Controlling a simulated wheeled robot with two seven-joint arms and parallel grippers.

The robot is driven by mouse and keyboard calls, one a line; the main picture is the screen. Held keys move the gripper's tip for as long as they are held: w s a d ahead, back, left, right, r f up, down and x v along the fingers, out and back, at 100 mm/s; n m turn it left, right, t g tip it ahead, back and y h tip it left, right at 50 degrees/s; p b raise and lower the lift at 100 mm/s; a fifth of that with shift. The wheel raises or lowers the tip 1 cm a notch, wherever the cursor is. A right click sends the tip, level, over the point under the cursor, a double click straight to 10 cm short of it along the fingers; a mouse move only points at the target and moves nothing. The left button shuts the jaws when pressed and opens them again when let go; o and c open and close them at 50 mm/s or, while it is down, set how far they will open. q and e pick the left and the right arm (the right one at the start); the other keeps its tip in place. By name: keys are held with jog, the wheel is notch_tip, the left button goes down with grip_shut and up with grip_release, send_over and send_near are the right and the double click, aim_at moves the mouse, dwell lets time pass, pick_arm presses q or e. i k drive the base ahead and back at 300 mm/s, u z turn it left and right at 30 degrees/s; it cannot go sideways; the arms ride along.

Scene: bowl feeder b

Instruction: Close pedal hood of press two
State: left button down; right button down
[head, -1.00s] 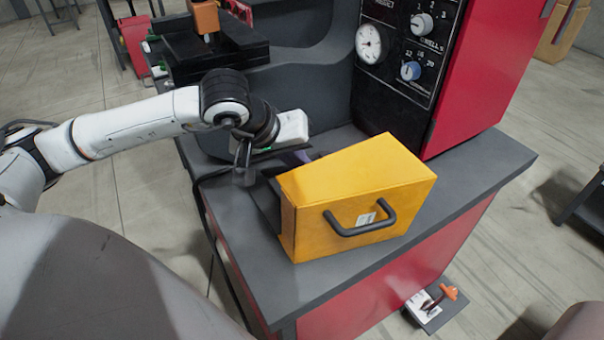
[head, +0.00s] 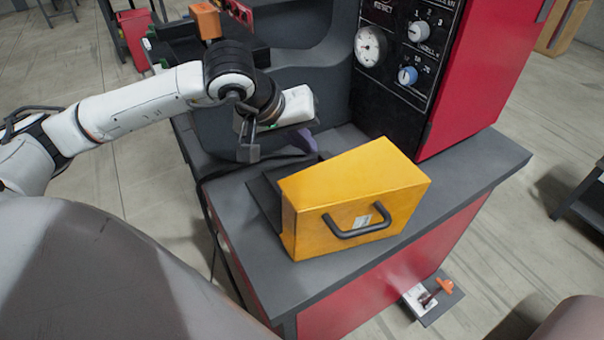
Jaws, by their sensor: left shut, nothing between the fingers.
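A yellow box-shaped hood (head: 345,185) with a dark bar handle (head: 358,228) sits on the grey bench top (head: 455,172) of the red press. It looks like the pedal hood, and the handle side faces me. A dark plate (head: 268,198) shows at its left edge. A purple part (head: 303,140) shows behind it, partly hidden, and I cannot tell whether it is the pedal. My left gripper (head: 248,153) is shut and empty, above the bench behind and left of the hood, apart from it. My right gripper is not in view.
A black panel with a gauge (head: 370,46) and knobs (head: 418,29) stands behind the hood. An orange block (head: 206,20) sits on a dark fixture at the back left. A small plate with an orange-red lever (head: 440,288) lies on the floor at the lower right.

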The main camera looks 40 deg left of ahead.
aim_at(365, 194)
jog(key=k, duration=1)
